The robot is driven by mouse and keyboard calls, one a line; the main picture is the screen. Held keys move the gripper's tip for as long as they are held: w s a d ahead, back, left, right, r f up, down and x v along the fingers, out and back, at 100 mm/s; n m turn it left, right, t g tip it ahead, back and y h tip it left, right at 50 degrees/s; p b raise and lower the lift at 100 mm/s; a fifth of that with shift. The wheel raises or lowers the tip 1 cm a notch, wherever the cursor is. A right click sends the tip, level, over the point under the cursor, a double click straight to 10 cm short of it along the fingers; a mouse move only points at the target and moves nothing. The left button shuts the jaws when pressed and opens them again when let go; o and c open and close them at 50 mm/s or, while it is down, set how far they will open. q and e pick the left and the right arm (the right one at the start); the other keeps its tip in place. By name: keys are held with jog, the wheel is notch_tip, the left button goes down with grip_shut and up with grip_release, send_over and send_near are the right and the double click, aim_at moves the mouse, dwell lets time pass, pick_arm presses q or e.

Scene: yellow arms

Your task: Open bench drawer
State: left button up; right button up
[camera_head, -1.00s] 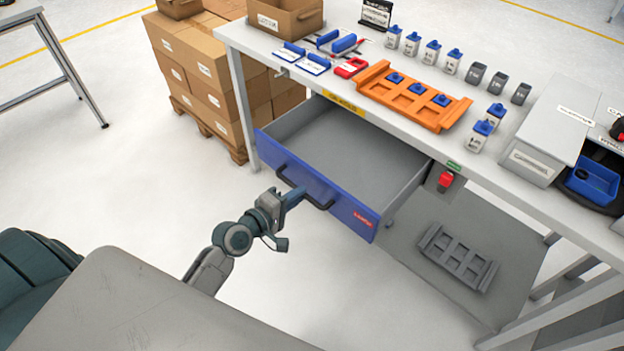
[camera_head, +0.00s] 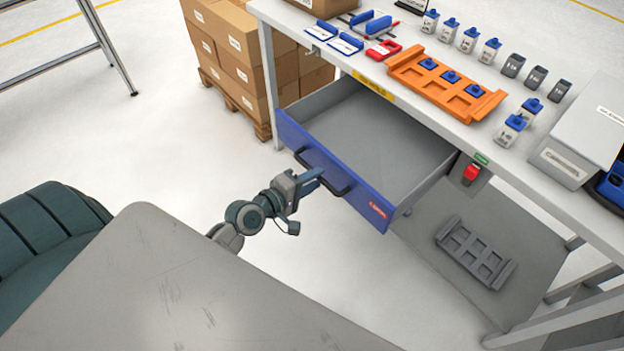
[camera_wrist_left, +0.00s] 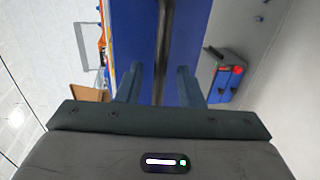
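The bench drawer is pulled well out, showing its empty grey inside. Its blue front (camera_head: 362,200) faces my side and carries a dark bar handle (camera_head: 342,190). My left gripper (camera_head: 314,180) is at the handle. In the left wrist view the handle (camera_wrist_left: 162,45) runs between the two fingers of my left gripper (camera_wrist_left: 159,75), with a gap visible on each side. The fingers look open around the bar, and I cannot see contact. The blue front (camera_wrist_left: 188,35) also shows behind them. My right gripper is not in view.
The workbench top (camera_head: 420,45) holds an orange tray (camera_head: 412,75), several blue-capped containers and a grey box (camera_head: 580,140). A grey tray (camera_head: 475,252) lies on the lower shelf. Stacked cartons (camera_head: 235,60) stand left of the bench. Floor left of the drawer is clear.

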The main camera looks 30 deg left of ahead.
pick_arm(q)
jog(key=v, duration=1)
jog(key=shift+s, duration=0.35)
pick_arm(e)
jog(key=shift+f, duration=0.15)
pick_arm(q)
jog(key=shift+a, duration=0.15)
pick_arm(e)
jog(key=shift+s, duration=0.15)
